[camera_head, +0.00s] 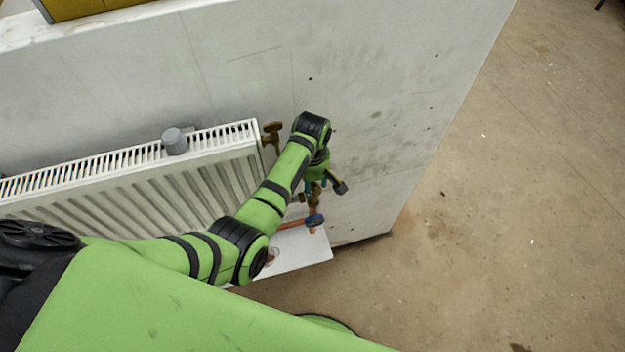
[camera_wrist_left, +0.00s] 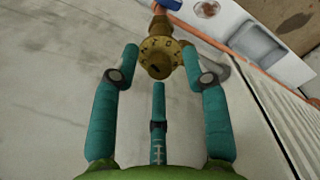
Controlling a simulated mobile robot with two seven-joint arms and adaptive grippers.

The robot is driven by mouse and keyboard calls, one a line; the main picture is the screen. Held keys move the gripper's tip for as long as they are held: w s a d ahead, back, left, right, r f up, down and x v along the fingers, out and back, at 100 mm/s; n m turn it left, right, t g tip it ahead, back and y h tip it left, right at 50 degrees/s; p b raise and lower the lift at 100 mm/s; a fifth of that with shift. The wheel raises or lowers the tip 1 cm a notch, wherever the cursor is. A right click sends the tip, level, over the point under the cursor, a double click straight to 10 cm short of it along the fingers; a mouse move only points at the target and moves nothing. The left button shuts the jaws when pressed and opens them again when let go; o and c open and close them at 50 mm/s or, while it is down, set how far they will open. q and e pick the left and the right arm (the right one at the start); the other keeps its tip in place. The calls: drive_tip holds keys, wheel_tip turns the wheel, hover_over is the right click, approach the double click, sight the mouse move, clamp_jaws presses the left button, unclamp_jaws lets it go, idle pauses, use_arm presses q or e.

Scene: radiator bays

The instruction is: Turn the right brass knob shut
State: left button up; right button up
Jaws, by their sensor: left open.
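A round brass knob (camera_wrist_left: 158,57) with marks around its face shows at the top middle of the left wrist view. My left gripper (camera_wrist_left: 160,50) has teal fingers, open, with one tip on each side of the knob. A narrow gap seems to show on both sides; contact cannot be told. A third teal finger stands below the knob. In the head view my left gripper (camera_head: 318,181) is mostly hidden by its own wrist, over brass parts (camera_head: 315,198) beside the radiator's right end. My right gripper is not in view.
A white radiator (camera_head: 215,165) hangs along the wall (camera_head: 390,80), with a grey cap (camera_head: 174,141) on top and a brass fitting (camera_head: 272,133) at its upper right corner. A blue valve handle (camera_head: 314,220) sits by copper pipe below. The floor at right is clear.

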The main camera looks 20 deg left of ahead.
use_arm(q)
clamp_jaws()
drive_tip(key=shift+m, duration=0.7)
drive_tip(key=m, duration=1.1)
drive_tip(key=shift+m, duration=0.3)
